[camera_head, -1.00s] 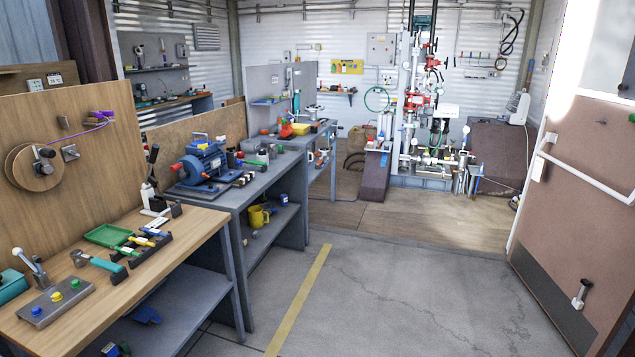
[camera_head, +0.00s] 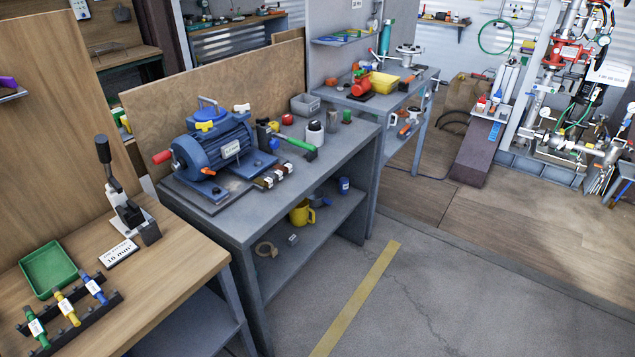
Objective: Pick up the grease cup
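I cannot clearly single out the grease cup. Several small cup-like pieces stand at the back of the grey workbench (camera_head: 345,158). They include a white and black round container (camera_head: 314,135), a small grey cylinder (camera_head: 333,121) and a dark cylinder with a green top (camera_head: 346,117). A small red round piece (camera_head: 287,120) is near them. Neither of my grippers is in view.
A blue motor (camera_head: 218,146) and a green-handled hammer (camera_head: 300,144) take up the grey workbench. A yellow jug (camera_head: 302,213) is on its lower shelf. A wooden bench (camera_head: 175,270) with a green tray (camera_head: 48,267) is at left. The floor (camera_head: 440,290) is clear at lower right.

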